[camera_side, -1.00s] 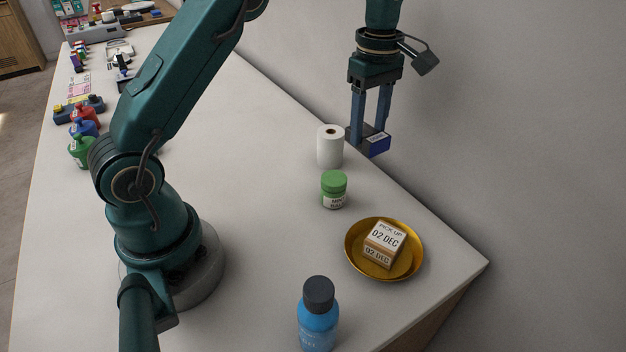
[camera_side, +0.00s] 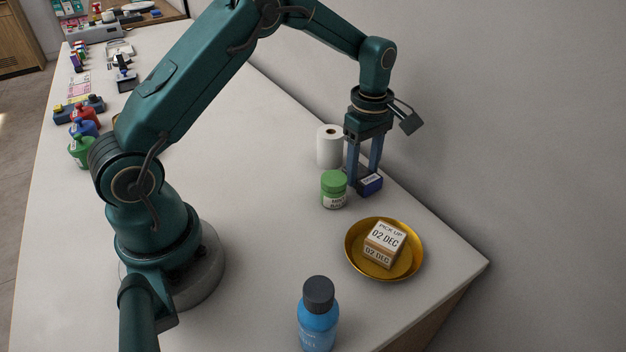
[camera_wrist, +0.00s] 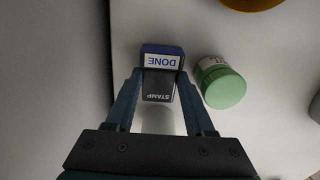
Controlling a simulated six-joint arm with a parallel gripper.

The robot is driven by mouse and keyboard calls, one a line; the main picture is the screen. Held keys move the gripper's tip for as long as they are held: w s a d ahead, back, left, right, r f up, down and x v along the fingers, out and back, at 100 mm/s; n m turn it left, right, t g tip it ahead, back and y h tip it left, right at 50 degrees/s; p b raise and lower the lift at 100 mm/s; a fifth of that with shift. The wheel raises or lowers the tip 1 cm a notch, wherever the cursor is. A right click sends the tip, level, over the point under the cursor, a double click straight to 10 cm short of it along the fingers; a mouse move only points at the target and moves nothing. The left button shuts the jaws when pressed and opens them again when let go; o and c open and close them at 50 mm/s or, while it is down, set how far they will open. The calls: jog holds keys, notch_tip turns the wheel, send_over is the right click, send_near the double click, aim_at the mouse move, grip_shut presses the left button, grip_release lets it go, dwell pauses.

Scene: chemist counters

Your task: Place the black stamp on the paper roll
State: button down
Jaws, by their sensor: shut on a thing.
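My gripper (camera_side: 363,178) is shut on a small stamp (camera_side: 371,183), a block with a blue part labelled DONE. In the wrist view the stamp (camera_wrist: 159,84) sits between the fingertips (camera_wrist: 159,83), with its black face reading STAMP. It is low near the counter's wall side; I cannot tell if it touches the counter. The paper roll (camera_side: 328,147) stands upright, white with a dark core hole, behind and left of my gripper in the side view. A pale shape between the fingers in the wrist view is probably the roll (camera_wrist: 158,121).
A green-lidded jar (camera_side: 333,190) stands close left of the stamp. A gold bowl (camera_side: 352,262) holds a date block (camera_side: 385,240). A blue bottle (camera_side: 318,325) stands at the front. Another dark stamp-like item (camera_side: 126,80) and coloured bottles (camera_side: 83,135) stand far left. The wall borders the counter.

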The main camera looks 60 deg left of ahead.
jog(key=shift+f, duration=0.25)
jog(key=shift+c, duration=1.3)
grip_release()
jog(key=shift+r, duration=0.15)
